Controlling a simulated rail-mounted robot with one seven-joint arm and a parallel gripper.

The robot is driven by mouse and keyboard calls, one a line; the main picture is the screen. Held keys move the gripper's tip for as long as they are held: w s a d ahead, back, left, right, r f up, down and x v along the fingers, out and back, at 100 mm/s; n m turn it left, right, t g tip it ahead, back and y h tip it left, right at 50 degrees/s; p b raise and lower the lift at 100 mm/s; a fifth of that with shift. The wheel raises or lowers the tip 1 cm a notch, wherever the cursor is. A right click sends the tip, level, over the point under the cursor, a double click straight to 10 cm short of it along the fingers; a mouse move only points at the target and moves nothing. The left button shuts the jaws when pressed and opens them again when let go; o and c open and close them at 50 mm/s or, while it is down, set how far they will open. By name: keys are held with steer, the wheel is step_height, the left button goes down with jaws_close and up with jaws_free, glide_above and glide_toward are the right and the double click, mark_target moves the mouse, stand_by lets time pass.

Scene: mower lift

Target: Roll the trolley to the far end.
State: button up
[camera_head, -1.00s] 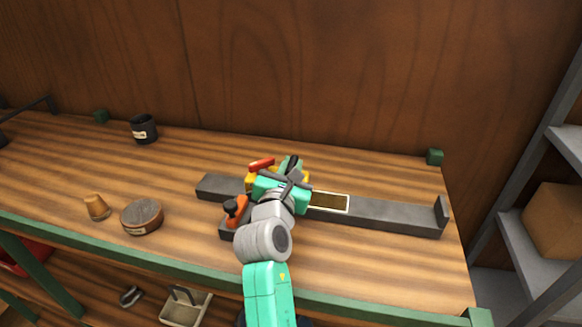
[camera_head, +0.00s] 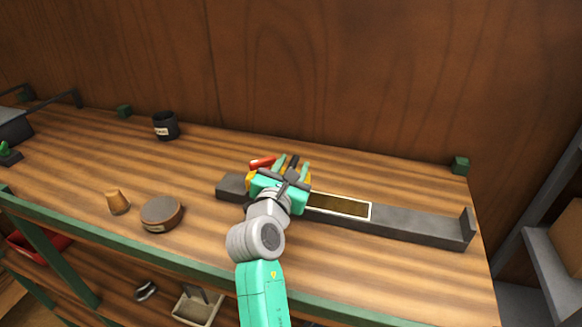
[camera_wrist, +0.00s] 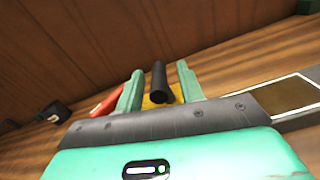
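The trolley (camera_head: 251,179) shows as yellow patches around my gripper, with a red part (camera_head: 262,162) at its back left. It sits on the left part of a long grey track (camera_head: 410,223), mostly hidden by my gripper. My gripper (camera_head: 291,166) is over it. In the wrist view, my gripper (camera_wrist: 160,88) has its two green fingers apart, either side of a black upright post (camera_wrist: 158,82) above the yellow trolley (camera_wrist: 174,93). Slim gaps show between post and fingers. The red part (camera_wrist: 107,103) lies left of the fingers.
A white-framed brown panel (camera_head: 345,207) lies on the track to the right. The track has a raised stop (camera_head: 467,228) at its right end. A black mug (camera_head: 166,126), an orange-brown cone (camera_head: 118,202) and a round tin (camera_head: 161,213) stand left, clear of the track.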

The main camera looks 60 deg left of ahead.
steer(key=shift+s+d, duration=0.1)
steer(key=b+v, duration=0.2)
steer(key=v, duration=0.5)
steer(key=shift+s+d, duration=0.2)
steer(key=shift+d, duration=0.05)
steer(key=shift+c, duration=0.5)
